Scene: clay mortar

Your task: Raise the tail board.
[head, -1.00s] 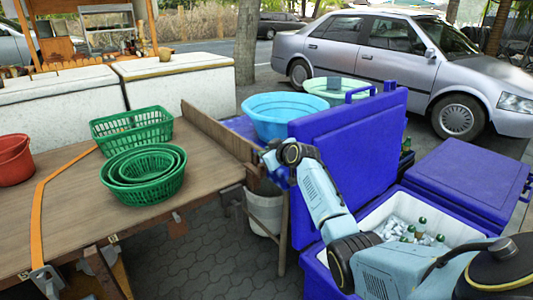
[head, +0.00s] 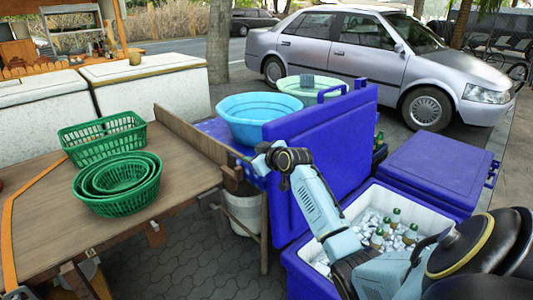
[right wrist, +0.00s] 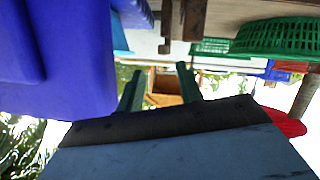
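The tail board (head: 190,135) is a long wooden plank standing on edge along the right end of the wooden table (head: 150,215) in the head view. My right gripper (head: 244,157) is at the near end of this board, beside the blue cooler lid. In the head view its fingertips are small and partly hidden. In the right wrist view my right gripper (right wrist: 160,85) shows two green fingers apart with nothing between them. Wooden parts (right wrist: 188,18) show above the fingers there. I cannot tell whether it touches the board. My left gripper is not in view.
Green baskets (head: 118,185) sit on the table. A blue cooler (head: 300,262) with ice and bottles stands at the right, its lid (head: 325,155) upright beside my right arm. A white bucket (head: 245,208) stands under the table end. A blue basin (head: 255,120) is behind.

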